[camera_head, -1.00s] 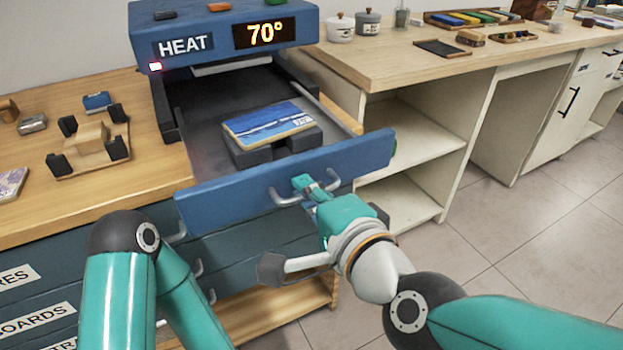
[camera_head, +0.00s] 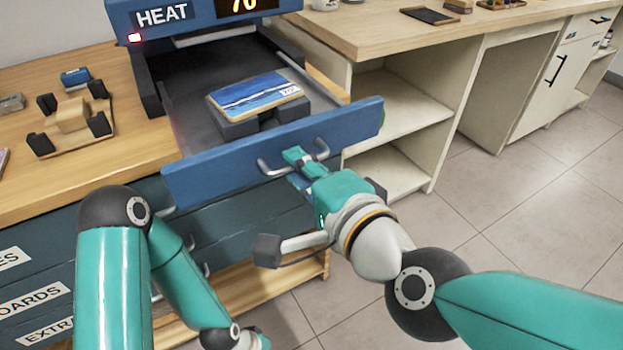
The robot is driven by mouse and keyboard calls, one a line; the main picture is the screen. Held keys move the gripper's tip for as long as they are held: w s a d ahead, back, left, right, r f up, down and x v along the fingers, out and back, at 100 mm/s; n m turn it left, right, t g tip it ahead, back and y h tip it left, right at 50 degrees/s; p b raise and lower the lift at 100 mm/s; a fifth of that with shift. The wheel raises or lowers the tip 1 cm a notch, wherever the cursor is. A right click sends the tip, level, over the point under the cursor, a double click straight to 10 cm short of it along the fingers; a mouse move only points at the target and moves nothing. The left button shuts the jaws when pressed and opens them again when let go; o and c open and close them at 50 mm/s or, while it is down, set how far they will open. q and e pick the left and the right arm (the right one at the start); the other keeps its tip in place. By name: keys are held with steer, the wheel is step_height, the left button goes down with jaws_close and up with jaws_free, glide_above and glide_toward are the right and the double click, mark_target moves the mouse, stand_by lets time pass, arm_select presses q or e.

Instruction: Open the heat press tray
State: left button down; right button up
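The heat press (camera_head: 205,23) stands on the wooden bench, with its tray (camera_head: 190,110) pulled well out toward me. The tray has a blue front panel (camera_head: 215,178) with a grey handle (camera_head: 268,168). A blue and white picture block (camera_head: 258,94) lies on a dark raised support (camera_head: 240,130) in the tray. My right gripper (camera_head: 300,160) is at the handle, its teal fingers closed around the bar; the fingers partly hide it. My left arm bends down at the lower left, and its gripper is out of the picture.
A wooden fixture with black corner blocks (camera_head: 70,118) and a small blue item (camera_head: 75,77) sit on the bench at left. Dark drawers (camera_head: 235,228) with handles lie below the tray. Open shelves (camera_head: 400,105) stand right of it. The floor at right is clear.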

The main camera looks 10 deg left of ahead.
steer(key=v, duration=0.6)
steer(key=shift+f, duration=0.1)
stand_by(0.4)
